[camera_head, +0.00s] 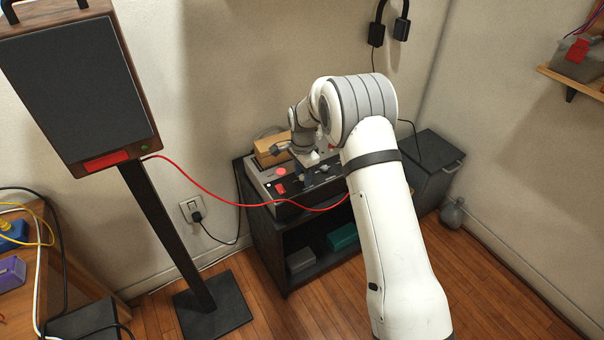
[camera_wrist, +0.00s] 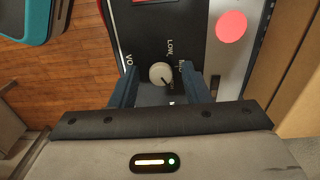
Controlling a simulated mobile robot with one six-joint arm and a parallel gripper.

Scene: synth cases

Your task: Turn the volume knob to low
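The volume knob (camera_wrist: 160,73) is a small round cream knob on the dark panel of a control box (camera_head: 262,188). In the wrist view a dark pointer line on it runs toward the lower right. "LOW" is printed above it and "VO" to its left; other lettering is partly covered. My gripper (camera_wrist: 159,80) is open, with one blue-grey finger to each side of the knob and visible gaps between. I cannot tell whether the fingertips reach down to its height. In the head view my gripper (camera_head: 310,160) is over the box, and I cannot make out the knob.
A red round button (camera_wrist: 231,27) is beside the knob; it also shows in the head view (camera_head: 281,171). A wooden block (camera_head: 270,150) stands behind the box. A red cable (camera_head: 225,201) runs from the speaker (camera_head: 80,85) across the box's front. A teal box (camera_head: 342,237) sits below.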

